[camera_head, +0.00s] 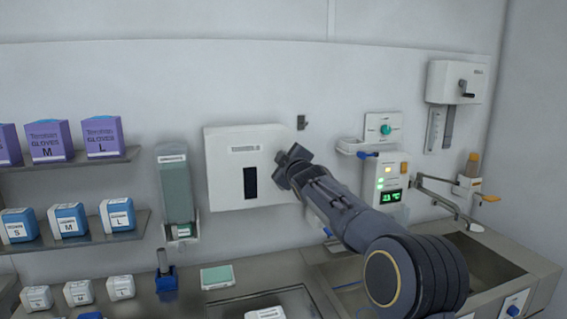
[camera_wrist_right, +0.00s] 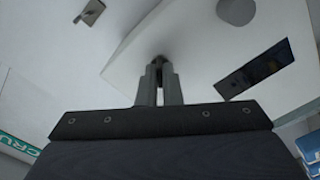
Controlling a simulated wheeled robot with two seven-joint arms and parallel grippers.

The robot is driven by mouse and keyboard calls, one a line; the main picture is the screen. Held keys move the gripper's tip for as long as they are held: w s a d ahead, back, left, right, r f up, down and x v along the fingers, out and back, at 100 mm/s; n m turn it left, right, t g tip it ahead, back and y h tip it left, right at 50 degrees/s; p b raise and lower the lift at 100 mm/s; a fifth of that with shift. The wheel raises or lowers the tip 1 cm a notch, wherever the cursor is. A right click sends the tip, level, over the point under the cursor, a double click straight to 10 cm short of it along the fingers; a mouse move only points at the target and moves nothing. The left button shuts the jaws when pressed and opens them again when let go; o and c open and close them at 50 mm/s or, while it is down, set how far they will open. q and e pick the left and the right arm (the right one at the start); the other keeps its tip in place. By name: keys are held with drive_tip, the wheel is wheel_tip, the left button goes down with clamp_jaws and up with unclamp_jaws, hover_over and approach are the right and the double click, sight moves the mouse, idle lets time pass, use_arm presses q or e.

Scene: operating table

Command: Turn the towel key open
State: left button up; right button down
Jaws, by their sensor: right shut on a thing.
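The white towel dispenser (camera_head: 228,178) is fixed to the wall in the middle of the head view, with a dark slot on its front. It also fills much of the right wrist view (camera_wrist_right: 195,50). My right gripper (camera_head: 290,160) reaches the dispenser's right side. In the right wrist view its fingers (camera_wrist_right: 158,75) are together at the dispenser's edge, shut on a small dark piece there that I take to be the towel key. The key is mostly hidden by the fingers, so its angle cannot be told. My left gripper is not in view.
A green soap dispenser (camera_head: 176,190) hangs left of the towel dispenser. Shelves of glove boxes (camera_head: 48,140) are further left. A small dark wall hook (camera_head: 303,122) is just above my gripper. A device with a lit display (camera_head: 386,185) and a sink (camera_head: 478,262) are to the right.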

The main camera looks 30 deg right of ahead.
drive_tip(key=shift+f+n, duration=0.1)
drive_tip(key=shift+n, duration=3.6)
drive_tip(key=c, duration=1.6)
unclamp_jaws()
